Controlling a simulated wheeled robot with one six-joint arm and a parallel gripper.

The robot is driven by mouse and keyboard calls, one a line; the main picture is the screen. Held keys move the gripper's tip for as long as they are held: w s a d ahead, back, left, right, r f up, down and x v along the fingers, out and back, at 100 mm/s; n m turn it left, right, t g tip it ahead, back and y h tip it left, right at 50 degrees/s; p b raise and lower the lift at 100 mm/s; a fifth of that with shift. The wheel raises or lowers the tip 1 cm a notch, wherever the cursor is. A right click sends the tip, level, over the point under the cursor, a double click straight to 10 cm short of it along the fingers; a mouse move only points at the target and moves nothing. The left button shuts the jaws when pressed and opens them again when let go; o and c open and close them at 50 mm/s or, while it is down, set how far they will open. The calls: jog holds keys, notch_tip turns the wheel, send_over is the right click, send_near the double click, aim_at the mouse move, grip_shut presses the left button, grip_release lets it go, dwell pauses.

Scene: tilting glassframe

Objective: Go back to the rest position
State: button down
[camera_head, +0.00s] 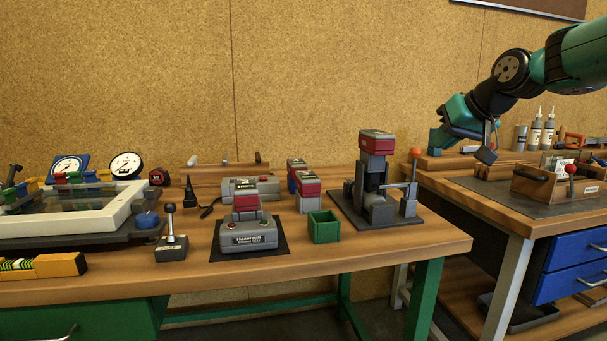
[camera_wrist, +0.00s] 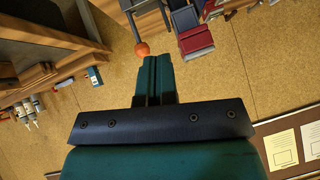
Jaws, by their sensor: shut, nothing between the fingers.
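The arm reaches in from the upper right. In the wrist view its two green fingers (camera_wrist: 163,62) lie side by side, shut, with nothing held. The orange ball (camera_wrist: 142,48) of a lever shows just past the fingertips in that view. I cannot tell the exact distance to it.
A press-like fixture with a red-topped block (camera_head: 376,143) stands at the right end of the left bench (camera_head: 330,262). Chargers, a green bin (camera_head: 323,227) and gauges stand left. The right bench holds a wooden tray (camera_head: 540,183) and bottles (camera_head: 536,130). Cork wall (camera_head: 330,70) lies behind.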

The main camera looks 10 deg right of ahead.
jog(key=s+a+f+n+g+y, duration=0.1)
jog(key=s+a+f, duration=0.25)
jog(key=a, duration=0.25)
jog(key=s+a+f+n+g+y, duration=0.1)
jog(key=s+a+f+n+g, duration=0.1)
jog(key=s+a, duration=0.4)
jog(key=s+a+f+n+g, duration=0.1)
jog(key=s+a+f, duration=0.15)
jog(key=a, duration=0.45)
jog(key=s+a+f+n+g, duration=0.2)
jog(key=s+a+f+g, duration=0.15)
jog(key=s, duration=0.65)
jog(key=s+a+f+n+g, duration=0.2)
jog(key=s+a+f, duration=0.25)
jog(key=s, duration=0.55)
notch_tip(320, 180, up, 15)
jog(key=w+p, duration=0.1)
jog(key=p, duration=1.4)
jog(key=shift+d, duration=0.25)
